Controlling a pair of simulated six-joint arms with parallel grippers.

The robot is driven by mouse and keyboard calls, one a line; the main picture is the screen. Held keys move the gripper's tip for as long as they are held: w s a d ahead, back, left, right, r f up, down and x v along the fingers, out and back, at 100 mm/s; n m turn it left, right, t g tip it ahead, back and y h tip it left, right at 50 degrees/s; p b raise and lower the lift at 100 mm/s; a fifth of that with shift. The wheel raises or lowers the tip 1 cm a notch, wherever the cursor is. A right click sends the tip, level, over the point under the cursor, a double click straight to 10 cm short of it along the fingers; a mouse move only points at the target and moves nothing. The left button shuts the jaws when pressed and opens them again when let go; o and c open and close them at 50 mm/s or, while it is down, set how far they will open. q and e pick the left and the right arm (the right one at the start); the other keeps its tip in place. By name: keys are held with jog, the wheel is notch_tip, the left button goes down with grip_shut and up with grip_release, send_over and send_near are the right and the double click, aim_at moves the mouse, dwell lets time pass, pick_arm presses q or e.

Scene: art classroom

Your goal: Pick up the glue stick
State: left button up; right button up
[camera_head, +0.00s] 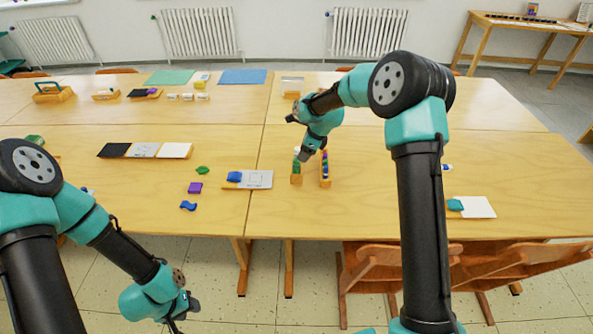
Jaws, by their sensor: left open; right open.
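A small upright item with a white top and green body (296,160), possibly the glue stick, stands in a narrow wooden holder (296,179) near the middle of the table; it is too small to be sure. My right gripper (304,156) points down just above and beside this holder, with nothing visibly held. A small white and blue item (447,167) lies to the right of my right arm, partly hidden by it. My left gripper (184,316) is low in front of the table, over the floor, empty and well apart from the objects.
A second wooden holder with several coloured items (325,168) stands close to the right. Green (202,170), purple (195,188) and blue (188,206) pieces lie to the left. A white sheet (478,207) lies at the right. Chairs (400,262) stand at the front edge.

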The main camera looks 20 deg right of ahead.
aim_at(296, 164)
jog(key=shift+x, duration=1.55)
jog(key=shift+x, duration=2.65)
jog(key=shift+s, duration=0.1)
jog(key=c, duration=1)
jog(key=shift+r, duration=0.1)
notch_tip(296, 164, up, 10)
jog(key=shift+f, duration=0.1)
